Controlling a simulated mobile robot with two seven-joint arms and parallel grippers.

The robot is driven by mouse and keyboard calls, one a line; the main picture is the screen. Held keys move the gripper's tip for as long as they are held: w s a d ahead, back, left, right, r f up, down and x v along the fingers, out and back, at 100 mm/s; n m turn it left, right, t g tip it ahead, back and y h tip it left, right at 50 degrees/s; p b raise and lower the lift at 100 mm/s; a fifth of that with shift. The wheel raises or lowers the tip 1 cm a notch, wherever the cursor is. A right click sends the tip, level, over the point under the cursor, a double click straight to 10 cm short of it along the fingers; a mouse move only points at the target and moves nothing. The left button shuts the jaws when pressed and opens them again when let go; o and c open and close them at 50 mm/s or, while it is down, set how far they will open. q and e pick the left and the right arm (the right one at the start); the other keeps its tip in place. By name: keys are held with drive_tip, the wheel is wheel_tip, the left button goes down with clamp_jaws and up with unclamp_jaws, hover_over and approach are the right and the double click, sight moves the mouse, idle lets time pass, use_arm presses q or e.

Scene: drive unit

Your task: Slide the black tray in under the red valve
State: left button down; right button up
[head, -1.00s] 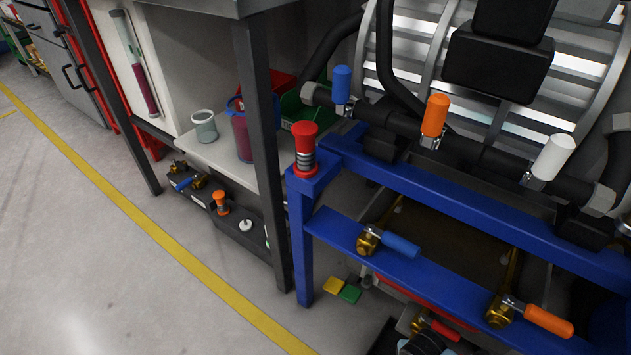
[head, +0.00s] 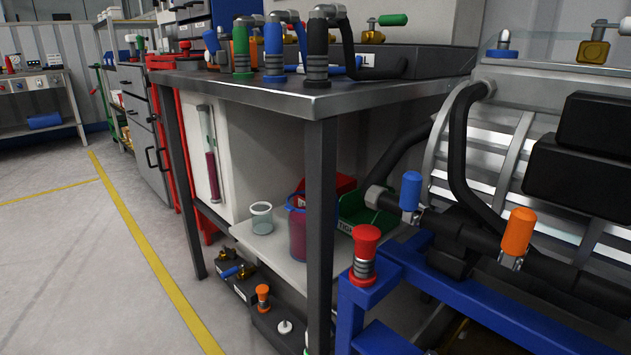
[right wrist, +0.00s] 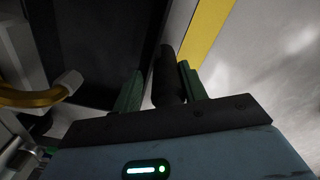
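In the right wrist view, my right gripper (right wrist: 160,85) has two green fingers standing apart. A short black bar (right wrist: 168,72) stands between them, close to the right finger, with a narrow gap at the left finger. I cannot tell whether the fingers press on it. A dark flat surface (right wrist: 95,45), possibly the black tray, fills the upper left; its edges are partly hidden. A red knob (head: 365,253) stands on the blue frame's corner post. My left gripper is in no current view.
A grey metal bench (head: 290,97) with a dark leg stands left of the blue frame (head: 430,290). Its lower shelf holds a cup (head: 261,217) and a green bin (head: 362,212). Open floor (head: 90,280) with a yellow line (head: 150,255) lies left. A brass curved part (right wrist: 35,98) is beside my right gripper.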

drive_tip(key=c, duration=0.3)
drive_tip(key=shift+c, duration=0.2)
drive_tip(key=shift+w+a, duration=0.1)
drive_tip(key=shift+w+a, duration=0.6)
drive_tip(key=shift+w, duration=0.05)
drive_tip(key=o, duration=0.8)
drive_tip(key=shift+r, duration=0.1)
